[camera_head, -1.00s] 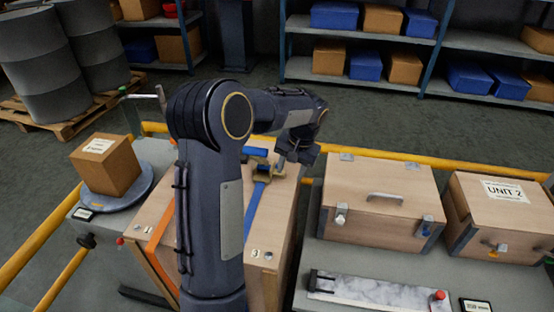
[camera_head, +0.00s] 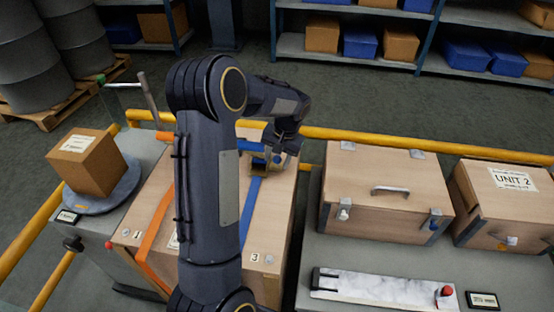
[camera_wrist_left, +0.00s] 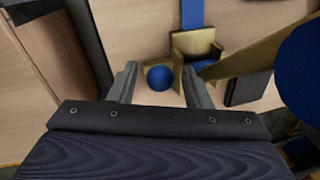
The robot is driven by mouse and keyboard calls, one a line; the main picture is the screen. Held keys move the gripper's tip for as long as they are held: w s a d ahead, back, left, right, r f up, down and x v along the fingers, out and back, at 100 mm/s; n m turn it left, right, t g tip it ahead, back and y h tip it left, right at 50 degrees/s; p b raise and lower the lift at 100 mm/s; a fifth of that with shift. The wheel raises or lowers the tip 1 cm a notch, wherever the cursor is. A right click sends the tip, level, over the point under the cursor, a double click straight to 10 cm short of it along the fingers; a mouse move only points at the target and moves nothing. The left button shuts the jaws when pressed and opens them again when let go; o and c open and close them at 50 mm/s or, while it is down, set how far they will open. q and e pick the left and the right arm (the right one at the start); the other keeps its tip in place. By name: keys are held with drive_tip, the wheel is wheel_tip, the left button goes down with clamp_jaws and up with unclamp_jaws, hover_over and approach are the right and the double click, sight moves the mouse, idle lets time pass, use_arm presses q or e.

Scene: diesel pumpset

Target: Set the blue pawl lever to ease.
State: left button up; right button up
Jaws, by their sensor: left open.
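A brass ratchet buckle (camera_head: 260,170) sits on a blue strap (camera_head: 250,215) across the top of a wooden crate (camera_head: 215,262). In the left wrist view the brass buckle (camera_wrist_left: 195,43) shows at the blue strap's end, with a small blue ball knob (camera_wrist_left: 159,77) beside it. A larger-looking blue ball (camera_wrist_left: 302,68) on a brass arm is closer to the camera at right. I cannot tell for sure which knob belongs to the pawl lever. My left gripper (camera_head: 277,150) is open over the buckle; its fingers (camera_wrist_left: 160,82) stand either side of the small knob. Contact is unclear.
An orange strap (camera_head: 155,225) crosses the same crate. A cardboard box (camera_head: 88,165) on a round plate stands at left. Two latched wooden cases, one marked UNIT 2 (camera_head: 505,205), stand on the right bench. A yellow rail (camera_head: 400,140) runs behind.

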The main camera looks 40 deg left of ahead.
use_arm(q)
drive_tip(key=shift+a+f, duration=0.1)
drive_tip(key=shift+f, duration=0.35)
clamp_jaws()
drive_tip(key=shift+r+p, duration=0.25)
drive_tip(key=shift+p, duration=0.25)
drive_tip(key=g+p, duration=0.1)
drive_tip(key=p, duration=0.1)
drive_tip(key=w+g+h+p, duration=0.1)
drive_tip(key=p, duration=0.1)
drive_tip(key=g+p, duration=0.1)
drive_tip(key=p, duration=0.1)
drive_tip(key=shift+w+a+r, duration=0.25)
drive_tip(key=shift+a+r, duration=0.05)
drive_tip(key=shift+a, duration=0.1)
drive_tip(key=shift+w+a+f+g+h+p, duration=0.15)
drive_tip(key=shift+w+g+h+p, duration=0.15)
drive_tip(key=shift+g+h+p, duration=0.2)
drive_tip(key=shift+w+a+f+m+g+h, duration=0.2)
drive_tip(key=shift+w+m+g+h, duration=0.25)
drive_tip(key=shift+g, duration=0.65)
drive_tip(key=shift+w, duration=0.1)
drive_tip(key=shift+r, duration=0.1)
